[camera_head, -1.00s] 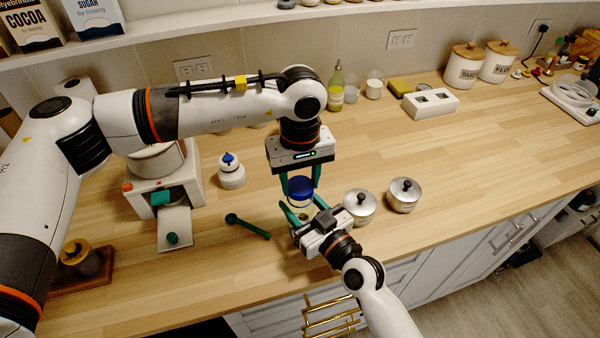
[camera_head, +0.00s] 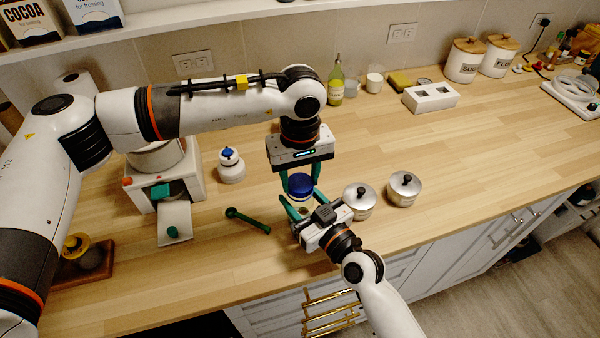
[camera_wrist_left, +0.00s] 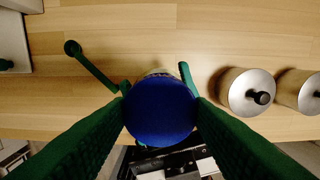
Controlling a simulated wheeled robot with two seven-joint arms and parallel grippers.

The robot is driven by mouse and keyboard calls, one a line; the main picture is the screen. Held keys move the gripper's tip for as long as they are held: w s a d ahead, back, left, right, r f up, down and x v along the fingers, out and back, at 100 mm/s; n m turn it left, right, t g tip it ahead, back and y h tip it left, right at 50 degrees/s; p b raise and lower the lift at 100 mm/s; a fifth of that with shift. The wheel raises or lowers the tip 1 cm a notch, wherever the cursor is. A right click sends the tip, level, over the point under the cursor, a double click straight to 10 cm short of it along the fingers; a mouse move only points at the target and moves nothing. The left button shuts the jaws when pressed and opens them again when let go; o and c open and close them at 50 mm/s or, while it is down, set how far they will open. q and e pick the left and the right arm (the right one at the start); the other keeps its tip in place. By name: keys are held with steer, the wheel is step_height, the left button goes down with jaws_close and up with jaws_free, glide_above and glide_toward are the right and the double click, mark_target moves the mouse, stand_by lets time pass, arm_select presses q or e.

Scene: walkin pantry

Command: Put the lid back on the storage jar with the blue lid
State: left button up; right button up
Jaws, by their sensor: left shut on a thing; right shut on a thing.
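The blue lid (camera_head: 300,185) is between the fingers of my left gripper (camera_head: 301,187), which comes down from above and is shut on it. In the left wrist view the lid (camera_wrist_left: 160,110) fills the space between the green fingers. The storage jar (camera_wrist_left: 160,74) is mostly hidden under the lid; a sliver of its pale body shows in the left wrist view. My right gripper (camera_head: 294,210) comes in low from the front, shut around the jar just below the lid. I cannot tell whether the lid is seated on the rim.
A green spoon (camera_head: 247,220) lies to the left. A white bottle with a blue top (camera_head: 230,165) stands behind it. The counter (camera_head: 480,150) is clear further right.

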arm_select(q)
steer(key=shift+f, duration=0.2)
steer(key=m, duration=1.6)
steer(key=o, duration=0.9)
steer(key=shift+o, duration=0.2)
